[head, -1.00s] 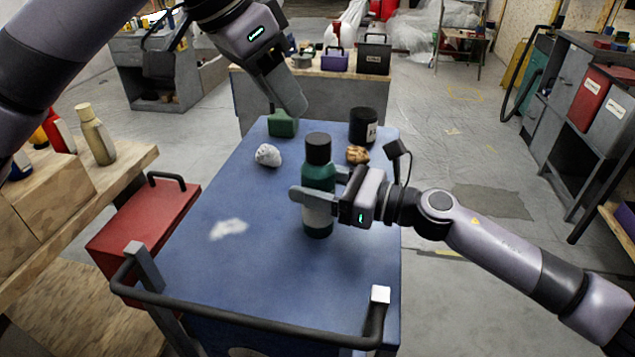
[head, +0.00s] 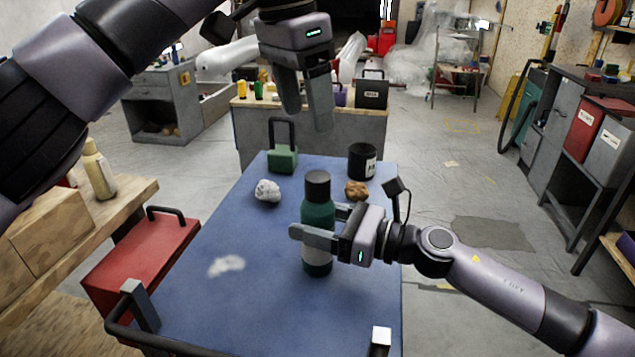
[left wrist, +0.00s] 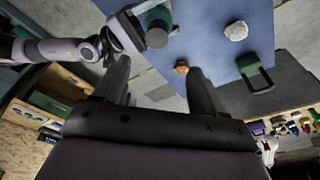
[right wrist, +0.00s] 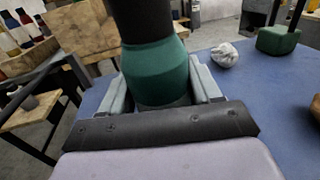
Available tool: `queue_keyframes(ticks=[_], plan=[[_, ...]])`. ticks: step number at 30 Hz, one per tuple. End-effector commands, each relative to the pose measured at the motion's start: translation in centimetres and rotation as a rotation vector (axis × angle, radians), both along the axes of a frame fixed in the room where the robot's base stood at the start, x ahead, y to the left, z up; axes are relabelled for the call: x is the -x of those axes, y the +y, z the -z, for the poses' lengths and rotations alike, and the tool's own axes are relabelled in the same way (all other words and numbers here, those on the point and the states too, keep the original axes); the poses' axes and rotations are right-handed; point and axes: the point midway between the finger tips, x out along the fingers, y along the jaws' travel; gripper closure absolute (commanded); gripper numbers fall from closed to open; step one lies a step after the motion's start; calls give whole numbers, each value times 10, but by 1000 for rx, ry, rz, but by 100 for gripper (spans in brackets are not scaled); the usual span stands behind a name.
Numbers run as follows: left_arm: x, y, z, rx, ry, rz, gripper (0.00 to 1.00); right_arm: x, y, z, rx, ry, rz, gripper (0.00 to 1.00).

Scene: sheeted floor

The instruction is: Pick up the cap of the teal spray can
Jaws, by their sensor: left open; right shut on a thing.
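The teal spray can (head: 318,220) stands upright on the blue cart top, with its dark cap (head: 317,184) on top. My right gripper (head: 318,238) is shut around the can's body below the cap. The right wrist view shows the teal can (right wrist: 158,72) between the fingers, with the dark cap (right wrist: 140,18) above, cut off by the frame edge. My left gripper (head: 308,108) is open and empty, high above the far part of the cart, fingers pointing down. In the left wrist view the cap (left wrist: 157,36) shows beyond the left fingers.
A red toolbox (head: 140,262) is at the left. The cart's front left is clear.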

Motion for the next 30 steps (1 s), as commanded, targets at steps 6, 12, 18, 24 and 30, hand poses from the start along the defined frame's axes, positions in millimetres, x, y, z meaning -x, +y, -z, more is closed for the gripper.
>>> queue_keyframes(ticks=[6, 12, 18, 24, 30], plan=[[1, -2, -1, -28, 20, -2, 30, 0, 0, 0, 0, 0, 0, 71], [-1, -5, 27, -32, 23, -2, 30, 0, 0, 0, 0, 0, 0, 71], [-3, -9, 57, -31, 21, -3, 30, 0, 0, 0, 0, 0, 0, 71], [-4, -11, 70, -29, 21, -2, 30, 0, 0, 0, 0, 0, 0, 71], [-2, -14, 99, -31, 22, -2, 30, 0, 0, 0, 0, 0, 0, 71]])
